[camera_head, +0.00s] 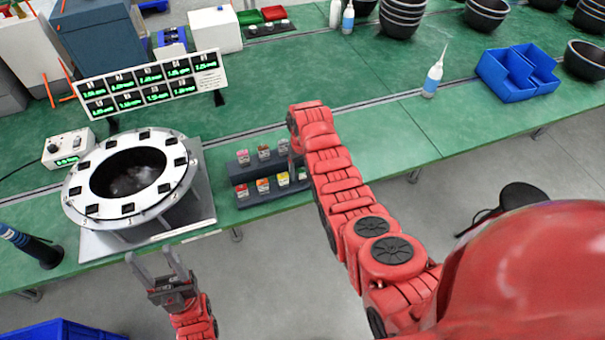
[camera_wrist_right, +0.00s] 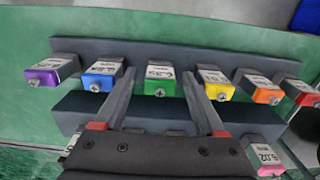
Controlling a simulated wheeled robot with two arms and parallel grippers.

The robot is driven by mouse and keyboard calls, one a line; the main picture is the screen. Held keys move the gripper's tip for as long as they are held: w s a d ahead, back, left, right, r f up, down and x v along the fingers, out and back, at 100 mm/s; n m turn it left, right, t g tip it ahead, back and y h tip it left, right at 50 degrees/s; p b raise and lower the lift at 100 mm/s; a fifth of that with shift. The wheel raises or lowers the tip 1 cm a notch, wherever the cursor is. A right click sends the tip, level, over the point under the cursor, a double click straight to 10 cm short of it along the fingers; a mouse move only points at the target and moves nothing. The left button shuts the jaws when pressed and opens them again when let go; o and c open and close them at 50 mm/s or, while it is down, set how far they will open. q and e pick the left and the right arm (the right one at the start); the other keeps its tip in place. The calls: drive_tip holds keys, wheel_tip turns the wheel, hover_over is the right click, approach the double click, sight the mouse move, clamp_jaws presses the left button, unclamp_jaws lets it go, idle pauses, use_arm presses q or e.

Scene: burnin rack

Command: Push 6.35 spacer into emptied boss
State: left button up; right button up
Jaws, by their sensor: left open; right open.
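A two-tier dark rack (camera_head: 272,193) holds small coloured spacers. In the right wrist view, a green-fronted spacer (camera_wrist_right: 160,82), whose label seems to read 6.35, stands in a row between a blue one (camera_wrist_right: 101,77) and a yellow one (camera_wrist_right: 215,83). My right gripper (camera_wrist_right: 159,77) is open, its fingers on either side of the green spacer and not closed on it. In the head view, my right arm hides part of the rack. The round white ring fixture (camera_head: 88,162) has several dark bosses around it; I cannot tell which is empty. My left gripper (camera_head: 152,254) is open and empty before the table edge.
A display board (camera_head: 150,84) with green readouts stands behind the ring. A small control box (camera_head: 68,147) is left of it. A white bottle (camera_head: 432,78) and blue bins (camera_head: 517,75) are at the right. The green table between is clear.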

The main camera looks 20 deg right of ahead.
sight(303, 168)
clamp_jaws()
idle(0.4)
drive_tip(key=shift+r, duration=0.15)
drive_tip(key=shift+r+p, duration=0.4)
drive_tip(key=shift+r, duration=0.55)
drive_tip(key=shift+r+p, duration=0.45)
drive_tip(key=shift+r, duration=1.45)
